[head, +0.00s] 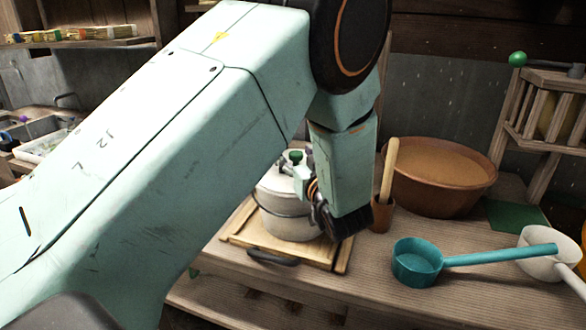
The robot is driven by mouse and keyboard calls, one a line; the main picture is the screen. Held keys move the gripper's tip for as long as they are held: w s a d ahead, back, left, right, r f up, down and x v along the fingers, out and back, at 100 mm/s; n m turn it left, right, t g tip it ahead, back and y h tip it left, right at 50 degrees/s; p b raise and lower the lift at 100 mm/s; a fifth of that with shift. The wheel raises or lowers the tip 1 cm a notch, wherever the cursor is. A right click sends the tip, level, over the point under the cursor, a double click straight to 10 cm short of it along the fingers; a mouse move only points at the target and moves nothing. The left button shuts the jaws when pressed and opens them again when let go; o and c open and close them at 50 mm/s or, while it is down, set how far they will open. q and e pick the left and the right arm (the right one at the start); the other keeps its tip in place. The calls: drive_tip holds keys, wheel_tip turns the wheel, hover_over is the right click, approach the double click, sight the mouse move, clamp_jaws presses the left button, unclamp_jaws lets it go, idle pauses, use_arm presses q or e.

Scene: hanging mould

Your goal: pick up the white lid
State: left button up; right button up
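A white pot (284,218) stands on a wooden board with a dark handle. The white lid (277,181) is on top of the pot, with a green knob (295,157) above it. My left arm's wrist covers the right part of the lid and pot. My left gripper (326,214) is dark and sits low at the right side of the pot, partly hidden by my own wrist. I cannot tell whether it touches the pot or how its fingers are set. My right gripper is not in view.
The wooden board (240,238) lies on the table. A small brown cup (382,214) with a wooden pestle and a large brown bowl (440,192) stand to the right. A teal scoop (416,264) and a white scoop (538,240) lie in front. A wooden rack (512,120) stands at right.

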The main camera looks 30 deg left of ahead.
use_arm(q)
drive_tip(key=shift+s+d+r, duration=0.1)
drive_tip(key=shift+d, duration=0.05)
drive_tip(key=shift+c, duration=0.7)
drive_tip(key=shift+d, duration=0.1)
drive_tip(key=shift+c, duration=0.7)
drive_tip(key=shift+w+f, duration=0.35)
drive_tip(key=shift+w, duration=0.15)
drive_tip(key=c, duration=0.3)
drive_tip(key=shift+s+r, duration=0.25)
drive_tip(key=shift+s, duration=0.15)
drive_tip(key=c, duration=0.5)
drive_tip(key=shift+c, duration=0.5)
drive_tip(key=shift+w+f, duration=0.2)
drive_tip(key=shift+w, duration=0.15)
clamp_jaws()
drive_tip(key=shift+r, duration=0.1)
